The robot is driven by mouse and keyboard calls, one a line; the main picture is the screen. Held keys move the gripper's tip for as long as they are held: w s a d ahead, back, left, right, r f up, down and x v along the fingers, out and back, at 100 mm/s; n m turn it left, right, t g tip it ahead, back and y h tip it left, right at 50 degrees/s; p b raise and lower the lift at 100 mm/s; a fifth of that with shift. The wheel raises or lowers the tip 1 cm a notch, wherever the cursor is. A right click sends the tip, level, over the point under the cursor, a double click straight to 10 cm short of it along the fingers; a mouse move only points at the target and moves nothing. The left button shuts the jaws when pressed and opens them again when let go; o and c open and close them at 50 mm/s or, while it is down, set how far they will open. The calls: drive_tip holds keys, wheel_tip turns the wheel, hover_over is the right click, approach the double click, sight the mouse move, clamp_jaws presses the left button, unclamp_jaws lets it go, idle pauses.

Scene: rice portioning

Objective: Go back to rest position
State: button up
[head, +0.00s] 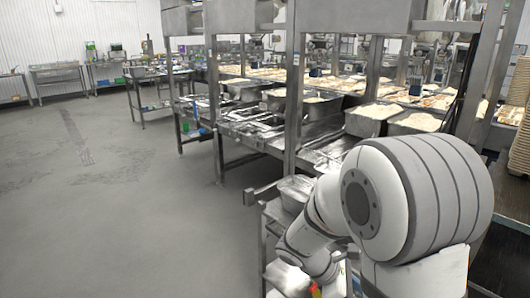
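My white arm reaches in from the lower right and bends down toward the bottom edge. Its end is hidden or cut off, so I cannot make out my gripper. A metal pan (296,191) sits on a metal stand (264,240) just behind my arm. Metal trays filled with rice, one at the middle right (353,127) and one beside it at the right, stand on the steel line behind. A small red and yellow thing (315,291) shows at the bottom edge by the arm; I cannot tell what it is.
A long steel production line (259,149) with posts and many food trays runs from the middle into the back right. Stacked beige trays (522,85) stand at the right edge. Steel tables (57,76) line the far left wall. The grey floor (110,200) at left is clear.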

drive_tip(key=s+a+r+m+t+y+p, duration=0.2)
drive_tip(key=s+a+r+m+y, duration=0.1)
drive_tip(key=r+m, duration=0.4)
drive_tip(key=s+a+r+m+t+y+p, duration=0.2)
drive_tip(key=s+a+r+m+y+p, duration=0.1)
drive_tip(key=s+r+m+y, duration=0.3)
drive_tip(key=shift+s+a+r+m+y, duration=0.35)
drive_tip(key=shift+r+m, duration=0.35)
drive_tip(key=shift+m, duration=0.5)
